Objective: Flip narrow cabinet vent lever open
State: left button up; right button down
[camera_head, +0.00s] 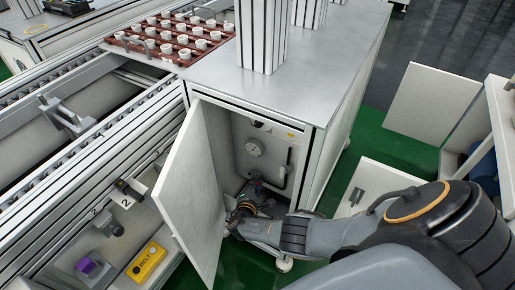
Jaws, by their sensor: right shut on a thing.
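The narrow cabinet (315,142) stands in the middle with its white door (188,190) swung open to the left. Inside is a pale panel with a round dial (254,147) and a dark upright handle (289,168) on its right. My right gripper (254,188) reaches into the lower part of the opening, in front of the panel. It is shut on a small part low on the panel, which seems to be the vent lever; the fingers hide most of it, so its angle cannot be told. My left gripper is not in view.
A conveyor (75,130) runs along the left.

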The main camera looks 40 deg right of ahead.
jog(key=shift+w+a+r+n+g, duration=0.1)
jog(key=shift+w+r+n+g, duration=0.15)
jog(key=shift+n, duration=0.25)
jog(key=shift+w+a+r+n+g, duration=0.1)
jog(key=shift+w+n+g, duration=0.05)
jog(key=shift+n+g, duration=0.3)
jog(key=shift+w+a+n+g, duration=0.1)
jog(key=shift+w+n+g, duration=0.15)
jog(key=shift+n, duration=0.4)
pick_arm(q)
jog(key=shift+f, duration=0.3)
pick_arm(e)
jog(key=shift+r+g, duration=0.1)
jog(key=shift+g, duration=0.15)
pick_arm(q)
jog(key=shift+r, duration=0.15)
pick_arm(e)
jog(key=shift+n, duration=0.3)
jog(key=c, duration=1.3)
grip_release()
jog(key=shift+w, duration=0.1)
jog(key=shift+c, duration=0.2)
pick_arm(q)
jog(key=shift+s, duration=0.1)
